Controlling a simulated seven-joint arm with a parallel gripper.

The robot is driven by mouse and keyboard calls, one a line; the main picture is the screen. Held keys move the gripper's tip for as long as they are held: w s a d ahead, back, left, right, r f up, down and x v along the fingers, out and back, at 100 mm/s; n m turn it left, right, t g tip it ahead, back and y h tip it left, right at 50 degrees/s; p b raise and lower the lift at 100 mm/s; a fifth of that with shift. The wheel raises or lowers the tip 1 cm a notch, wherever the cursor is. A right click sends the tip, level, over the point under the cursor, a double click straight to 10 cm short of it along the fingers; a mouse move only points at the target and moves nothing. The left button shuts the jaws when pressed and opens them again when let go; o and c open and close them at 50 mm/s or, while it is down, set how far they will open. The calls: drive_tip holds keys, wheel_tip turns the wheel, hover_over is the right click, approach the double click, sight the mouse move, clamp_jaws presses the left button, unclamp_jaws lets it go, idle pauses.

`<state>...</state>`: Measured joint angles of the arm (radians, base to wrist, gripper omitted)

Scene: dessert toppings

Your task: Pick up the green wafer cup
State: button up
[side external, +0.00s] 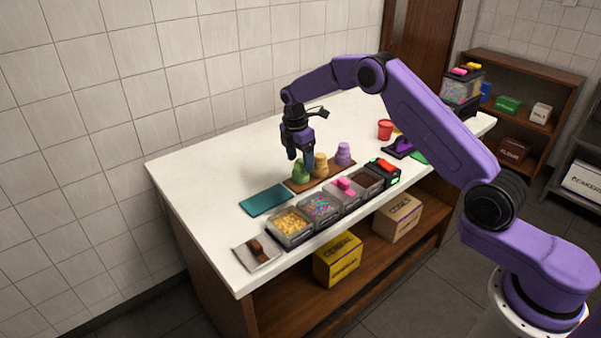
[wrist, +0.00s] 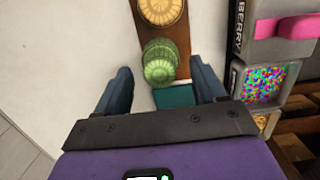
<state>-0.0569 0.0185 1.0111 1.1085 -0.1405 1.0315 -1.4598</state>
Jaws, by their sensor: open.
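The green wafer cup (side external: 301,171) stands at the left end of a brown board (side external: 322,178) on the white counter. In the wrist view the green cup (wrist: 160,62) lies just beyond and between my open fingers. A tan wafer cup (side external: 321,165) stands beside it, and a purple one (side external: 343,154) stands at the board's right end. My gripper (side external: 303,161) is open and empty, pointing down at the green cup. In the wrist view its two dark fingers (wrist: 163,88) are spread apart. Whether a finger touches the cup cannot be told.
A row of topping bins (side external: 320,207) runs along the counter's front edge. A teal mat (side external: 266,200) lies left of the board. A red cup (side external: 385,129) stands behind to the right. The counter's left part (side external: 200,185) is clear.

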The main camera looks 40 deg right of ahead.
drive_tip(key=shift+d+f, duration=0.1)
drive_tip(key=shift+f, duration=0.75)
drive_tip(key=c, duration=0.9)
drive_tip(key=shift+r, duration=0.1)
